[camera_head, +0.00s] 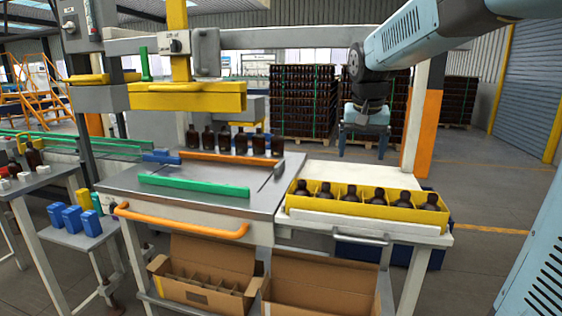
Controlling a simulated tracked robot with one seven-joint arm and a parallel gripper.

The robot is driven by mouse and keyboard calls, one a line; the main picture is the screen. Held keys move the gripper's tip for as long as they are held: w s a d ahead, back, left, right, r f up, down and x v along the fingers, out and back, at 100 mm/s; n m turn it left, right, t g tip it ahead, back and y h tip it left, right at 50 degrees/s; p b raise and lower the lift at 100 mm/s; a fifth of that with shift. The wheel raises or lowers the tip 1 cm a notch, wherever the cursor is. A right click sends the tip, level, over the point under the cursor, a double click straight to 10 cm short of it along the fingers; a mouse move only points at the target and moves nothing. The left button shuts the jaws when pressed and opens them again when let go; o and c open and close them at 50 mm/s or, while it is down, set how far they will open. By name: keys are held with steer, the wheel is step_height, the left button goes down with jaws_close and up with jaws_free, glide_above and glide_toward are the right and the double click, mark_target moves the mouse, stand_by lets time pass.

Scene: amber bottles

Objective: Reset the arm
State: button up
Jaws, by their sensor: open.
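My arm (410,40) reaches in from the upper right in the head view. My gripper (363,148) hangs from it, pointing down, with its two fingers apart and nothing between them. It is above and behind the yellow crate (330,199), apart from it. The crate stands on the white right-hand table and holds a row of several dark amber bottles (377,196). Another row of several amber bottles (222,139) stands upright at the back of the grey metal table (200,185), left of my gripper.
A yellow press head (187,97) overhangs the metal table. Orange and green rails (194,190) cross it. Open cardboard boxes (205,270) sit below. Stacked bottle pallets (301,105) and an orange-white post (427,130) stand behind. Blue and yellow blocks (72,220) sit at left.

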steer(key=s+f+n+t, duration=0.1)
steer(key=s+f, duration=0.1)
steer(key=s, duration=0.9)
steer(key=s+f+n+t, duration=0.1)
steer(key=s+f+n, duration=0.1)
steer(key=s, duration=0.9)
steer(key=shift+s+d+f+y, duration=0.2)
steer(key=shift+f+y, duration=0.2)
steer(key=shift+f, duration=0.45)
